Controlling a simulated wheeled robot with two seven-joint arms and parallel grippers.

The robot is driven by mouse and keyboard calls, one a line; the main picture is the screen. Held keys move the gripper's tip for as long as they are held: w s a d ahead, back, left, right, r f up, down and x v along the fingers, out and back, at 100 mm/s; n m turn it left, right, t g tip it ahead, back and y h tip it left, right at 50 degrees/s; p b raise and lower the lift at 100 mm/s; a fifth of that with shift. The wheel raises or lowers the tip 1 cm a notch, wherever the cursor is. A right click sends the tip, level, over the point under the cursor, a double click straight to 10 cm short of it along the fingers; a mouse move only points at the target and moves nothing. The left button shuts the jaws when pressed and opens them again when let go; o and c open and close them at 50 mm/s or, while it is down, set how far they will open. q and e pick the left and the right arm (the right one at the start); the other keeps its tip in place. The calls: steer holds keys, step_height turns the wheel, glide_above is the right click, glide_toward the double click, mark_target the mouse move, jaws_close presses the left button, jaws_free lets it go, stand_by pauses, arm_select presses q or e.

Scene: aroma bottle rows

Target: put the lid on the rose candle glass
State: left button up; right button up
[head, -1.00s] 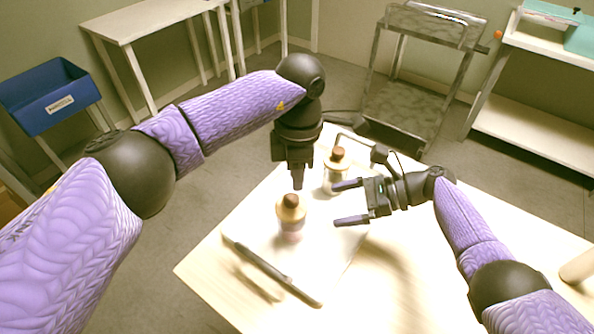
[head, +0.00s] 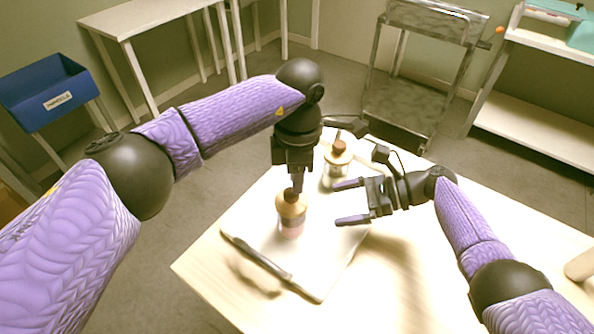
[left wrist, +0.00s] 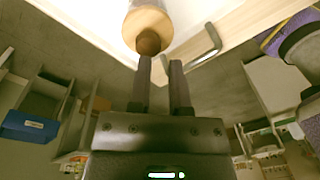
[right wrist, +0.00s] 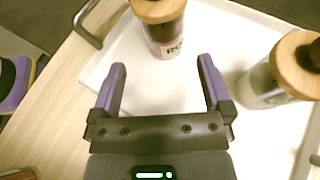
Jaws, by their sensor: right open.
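The rose candle glass (head: 292,229) holds something pink and stands upright on the white tray. Its wooden lid (head: 291,208) with a dark brown knob appears to sit on top. In the right wrist view the glass (right wrist: 165,42) shows part of its label under the lid (right wrist: 158,9). My left gripper (head: 298,189) points down just at the knob. In the left wrist view its fingers (left wrist: 160,62) are apart, with the knob (left wrist: 148,42) at the tip of the left finger, not between them; contact is unclear. My right gripper (head: 343,202) is open and empty, right of the glass.
A second glass with a wooden lid (head: 338,157) stands behind, near my right gripper. The white tray (head: 322,278) has a dark handle (head: 255,257) along its front left edge. The table front right of the tray is clear. A beige object (head: 580,265) is at the right edge.

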arm_select(q)
steer(key=shift+s+f+b, duration=0.1)
steer(key=shift+f+b, duration=0.75)
steer(key=shift+f, duration=0.6)
arm_select(e)
steer(key=shift+f, duration=1.05)
arm_select(q)
steer(key=shift+r, duration=0.1)
arm_select(e)
steer(key=shift+r, duration=0.1)
arm_select(q)
steer(key=r+p, duration=0.3)
steer(key=r, duration=0.3)
steer(key=shift+w+r, duration=0.1)
steer(key=shift+w, duration=0.1)
arm_select(e)
step_height(320, 180, up, 3)
steer(key=shift+r, duration=0.2)
